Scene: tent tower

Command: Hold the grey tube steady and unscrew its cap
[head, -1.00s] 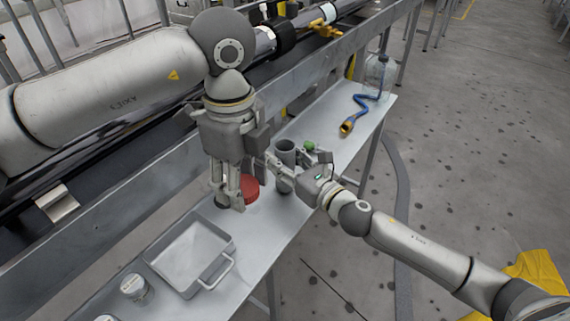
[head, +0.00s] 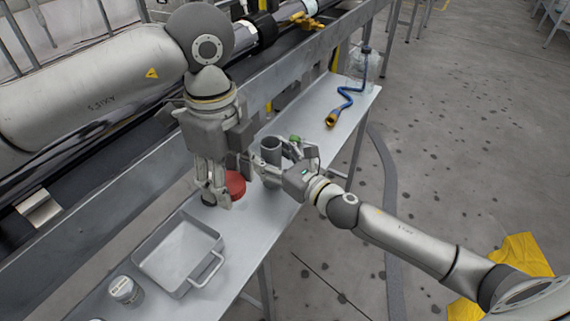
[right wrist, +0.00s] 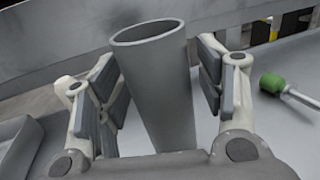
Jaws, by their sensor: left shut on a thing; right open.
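The grey tube (head: 271,150) stands on the table with its open mouth upward and no cap on it. It also shows in the right wrist view (right wrist: 160,90). My right gripper (right wrist: 158,75) is open, with one finger on each side of the tube and visible gaps between pads and wall. My left gripper (head: 212,197) points down low over the table, left of the tube. It is shut on a small dark round piece (head: 208,199), which looks like the cap. The fingers hide most of it, and I cannot tell whether it touches the table.
A red round object (head: 236,184) sits close beside my left gripper. A grey tray (head: 217,262) and a labelled jar (head: 124,290) are nearer. A green-handled tool (right wrist: 272,83) lies right of the tube. A blue hose (head: 344,103) and a clear bottle (head: 366,62) are farther off.

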